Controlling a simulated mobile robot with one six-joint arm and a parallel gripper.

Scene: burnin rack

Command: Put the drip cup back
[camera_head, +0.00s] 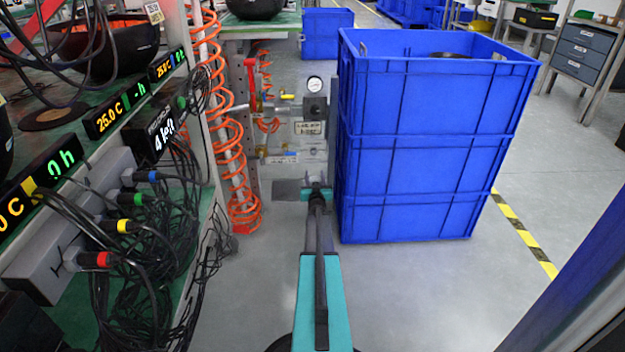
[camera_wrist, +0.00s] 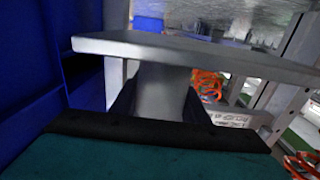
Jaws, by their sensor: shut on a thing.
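My gripper (camera_head: 318,192) is shut in front of the air-line panel, left of the blue crates. In the wrist view, my gripper (camera_wrist: 162,103) has its two dark fingers on either side of a grey block. The block belongs to a grey piece with a wide flat plate (camera_wrist: 190,52), seen nearly edge-on. In the head view, the grey piece (camera_head: 287,190) shows as a flat plate left of my fingertips. It looks like the drip cup, but no hollow shows. I cannot tell whether it touches the panel behind it.
The air-line panel (camera_head: 307,146) carries a pressure gauge (camera_head: 315,84), valves and labels. Stacked blue crates (camera_head: 430,150) stand close on the right. An orange coiled hose (camera_head: 232,150) and a rack with hanging cables (camera_head: 150,270) are on the left.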

